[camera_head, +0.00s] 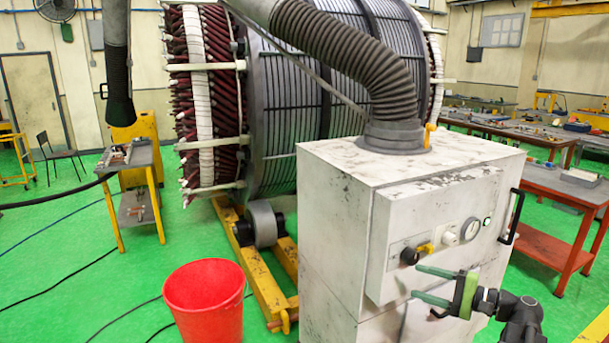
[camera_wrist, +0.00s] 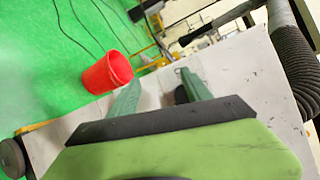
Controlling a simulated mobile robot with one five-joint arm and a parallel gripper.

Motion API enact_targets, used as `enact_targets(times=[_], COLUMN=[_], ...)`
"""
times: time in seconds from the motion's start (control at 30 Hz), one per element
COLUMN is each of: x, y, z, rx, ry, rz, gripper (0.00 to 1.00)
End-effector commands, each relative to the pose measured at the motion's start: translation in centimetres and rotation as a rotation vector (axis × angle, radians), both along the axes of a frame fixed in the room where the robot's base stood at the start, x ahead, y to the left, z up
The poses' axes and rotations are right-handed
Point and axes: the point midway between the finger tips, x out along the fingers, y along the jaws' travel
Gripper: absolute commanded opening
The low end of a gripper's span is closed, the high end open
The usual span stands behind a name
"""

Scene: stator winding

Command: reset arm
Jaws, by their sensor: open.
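My gripper (camera_head: 433,285) shows at the lower right of the head view, in front of the white cabinet's panel. It has two green fingers, which are apart with nothing between them. In the wrist view the fingers of my gripper (camera_wrist: 160,88) point away over the pale cabinet, and the gap between them is empty. My dark arm links run off to the lower right in the head view.
A worn white cabinet (camera_head: 330,225) with knobs, a gauge and a hose (camera_head: 345,45) stands close by my gripper. A red bucket (camera_head: 204,300) stands on the green floor. Behind is a large stator (camera_head: 285,110) on a yellow stand. Red-framed tables (camera_head: 560,185) are at right.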

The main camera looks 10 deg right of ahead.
Motion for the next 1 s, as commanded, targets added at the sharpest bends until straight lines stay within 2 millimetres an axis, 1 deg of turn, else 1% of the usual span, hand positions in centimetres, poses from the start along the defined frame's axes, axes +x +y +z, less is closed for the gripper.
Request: enact_targets(times=[0.03, 0.07, 0.1, 0.13, 0.17, 0.2, 0.27, 0.3, 0.4, 0.5, 0.57, 0.6, 0.67, 0.73, 0.8, 0.9, 1.0], x=[1.8, 2.6, 3.6, 4.1, 4.6, 4.9, 5.0, 4.8, 3.5, 1.8, 0.7, 0.0, -0.7, -1.1, -1.2, -1.2, -1.1], y=[4.3, 6.8, 10.1, 12.6, 15.0, 18.3, 23.2, 26.2, 32.5, 36.4, 37.9, 38.4, 38.1, 36.4, 33.6, 30.6, 28.7], z=[-0.9, -1.6, -2.6, -3.4, -4.2, -5.5, -7.5, -8.9, -12.3, -15.4, -17.1, -18.3, -19.7, -20.8, -21.4, -21.8, -21.9], rx=[-0.026, -0.047, -0.079, -0.108, -0.14, -0.187, -0.272, -0.335, -0.507, -0.693, -0.815, -0.908, -1.039, -1.172, -1.285, -1.409, -1.481], ry=[0.028, 0.048, 0.075, 0.096, 0.117, 0.146, 0.186, 0.211, 0.264, 0.301, 0.317, 0.329, 0.347, 0.373, 0.407, 0.44, 0.455], rz=[0.076, 0.119, 0.177, 0.219, 0.262, 0.321, 0.41, 0.469, 0.602, 0.712, 0.769, 0.801, 0.836, 0.849, 0.842, 0.843, 0.846], gripper=[0.57, 0.57, 0.57, 0.57, 0.57, 0.57, 0.57, 0.57, 0.57, 0.57, 0.57, 0.57, 0.57, 0.57, 0.57, 0.57, 0.57])
